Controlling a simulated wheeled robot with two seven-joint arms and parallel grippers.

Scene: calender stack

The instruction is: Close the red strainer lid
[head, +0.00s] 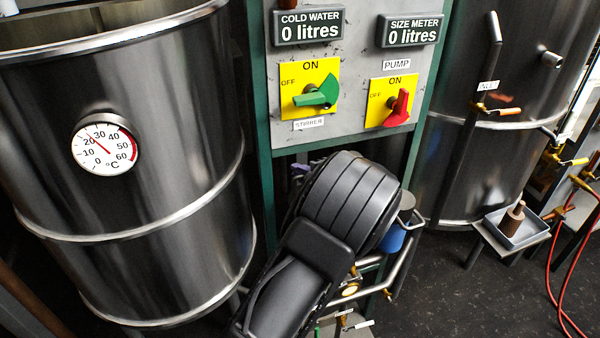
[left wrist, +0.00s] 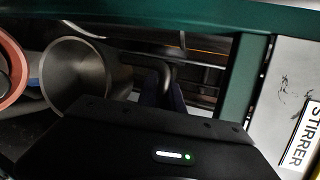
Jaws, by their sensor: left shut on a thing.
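My left arm crosses the lower middle of the head view and hides the red strainer there. In the left wrist view, the reddish round rim of the red strainer (left wrist: 12,72) shows at the left edge. A grey, hollow round piece, which looks like the red strainer lid (left wrist: 72,80), stands tilted open beside it. My left gripper (left wrist: 163,88) is shut by a dark bent handle next to the lid; its fingertips are mostly hidden behind the black gripper body. My right gripper is not in view.
A blue strainer (head: 391,238) with a grey lid stands right of my arm, near metal pipes with valves. The control panel (head: 355,62) and its green frame stand close above. A steel tank (head: 150,190) stands left, another right.

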